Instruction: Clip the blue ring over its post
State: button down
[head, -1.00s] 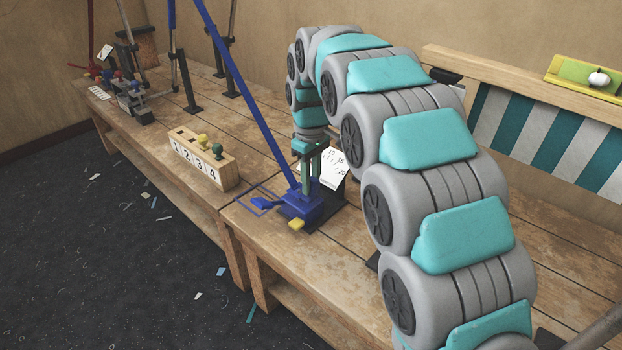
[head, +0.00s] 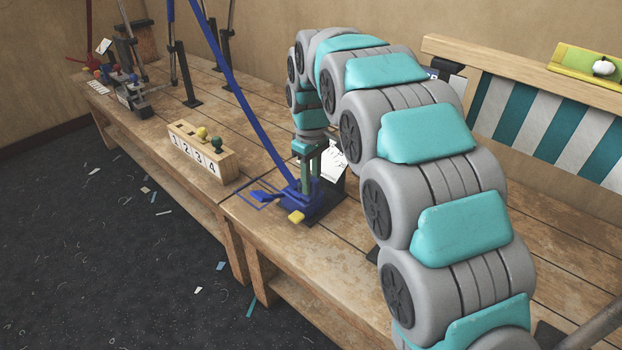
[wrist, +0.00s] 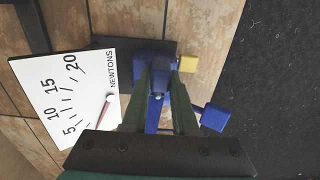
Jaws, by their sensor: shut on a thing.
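The blue strap (head: 240,95) runs from the upper left down to the blue clamp base (head: 302,200) on the bench. My gripper (head: 310,186) points down over that base. In the wrist view its green fingers (wrist: 161,95) are shut on the blue ring (wrist: 157,80) at the strap's end. The fingers and housing hide most of the ring and the post, so I cannot tell whether it is around the post. A blue lever (wrist: 214,117) and a yellow tab (wrist: 187,64) stick out beside the base.
A white newton dial card (wrist: 75,95) with a needle stands close beside my gripper. A numbered wooden block (head: 200,153) with coloured pegs sits further left. More stands and a red rig (head: 95,70) are at the far end. The front bench is mostly clear.

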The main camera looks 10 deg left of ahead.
jog(key=shift+f, duration=0.25)
jog(key=c, duration=0.6)
grip_release()
jog(key=shift+r+b, duration=0.3)
jog(key=shift+r, duration=3.55)
